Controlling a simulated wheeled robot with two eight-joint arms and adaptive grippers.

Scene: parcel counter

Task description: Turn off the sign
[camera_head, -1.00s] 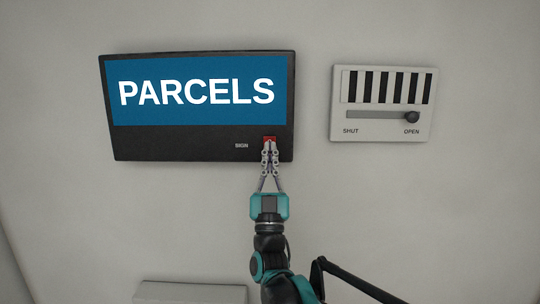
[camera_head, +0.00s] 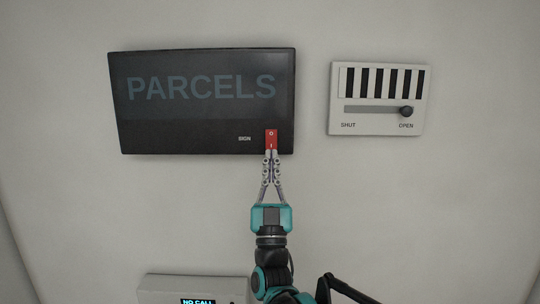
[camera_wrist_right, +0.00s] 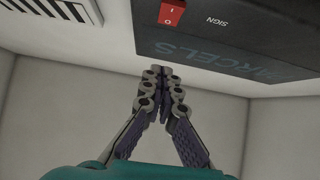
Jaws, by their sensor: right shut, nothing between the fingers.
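The sign (camera_head: 200,90) is a black wall panel reading PARCELS, and its face is dark. Its red rocker switch (camera_head: 271,137), marked O and I, sits at the lower right beside the SIGN label. My right gripper (camera_head: 271,153) is shut and empty, its tips at the lower end of the switch in the head view. In the right wrist view the fingertips (camera_wrist_right: 160,72) are below the sign's body, and the red switch (camera_wrist_right: 172,12) shows clear of them. Whether they touch the panel cannot be told. My left gripper is not in view.
A white vent panel (camera_head: 350,122) with a slider knob (camera_head: 407,112) at OPEN is on the wall to the right. A white box with a NO CALL display (camera_head: 198,301) is at the bottom. The wall between is bare.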

